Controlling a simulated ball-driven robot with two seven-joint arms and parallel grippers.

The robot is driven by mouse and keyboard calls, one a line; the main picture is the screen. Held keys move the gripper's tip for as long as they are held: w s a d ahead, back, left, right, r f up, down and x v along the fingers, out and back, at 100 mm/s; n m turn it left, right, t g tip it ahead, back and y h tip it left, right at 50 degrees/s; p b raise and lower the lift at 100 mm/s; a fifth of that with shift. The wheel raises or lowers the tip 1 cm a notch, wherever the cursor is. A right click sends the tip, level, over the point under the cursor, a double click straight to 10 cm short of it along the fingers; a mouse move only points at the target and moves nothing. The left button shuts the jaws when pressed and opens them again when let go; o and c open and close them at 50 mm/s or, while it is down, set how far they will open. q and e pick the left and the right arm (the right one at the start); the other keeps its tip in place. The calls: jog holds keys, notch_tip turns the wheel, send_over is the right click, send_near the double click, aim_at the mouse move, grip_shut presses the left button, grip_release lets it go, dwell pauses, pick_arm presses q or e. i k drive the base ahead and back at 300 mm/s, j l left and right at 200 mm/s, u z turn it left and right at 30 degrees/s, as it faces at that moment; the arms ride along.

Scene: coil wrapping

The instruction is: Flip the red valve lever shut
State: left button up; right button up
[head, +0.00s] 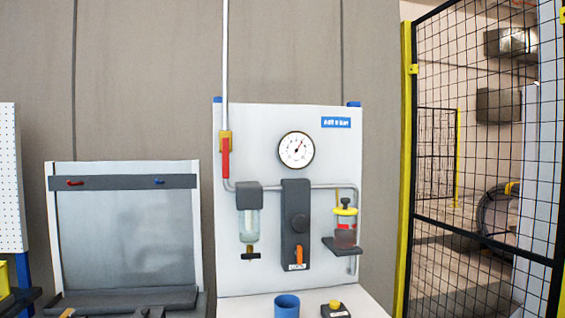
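The red valve lever (226,160) hangs straight down, in line with the vertical pipe (225,60). It sits on a yellow valve body (225,138) at the left edge of the white panel (255,120). Nothing touches the lever. Neither of my grippers can be made out in the head view.
The panel carries a round gauge (296,150), a clear filter bowl (249,226), a dark block with an orange lever (299,255) and a red-filled cup (345,229). A blue cup (287,306) and a yellow-topped button box (335,309) stand below. A mesh fence (480,226) is right.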

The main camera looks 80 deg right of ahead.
aim_at(225, 140)
jog(key=z, duration=2.2)
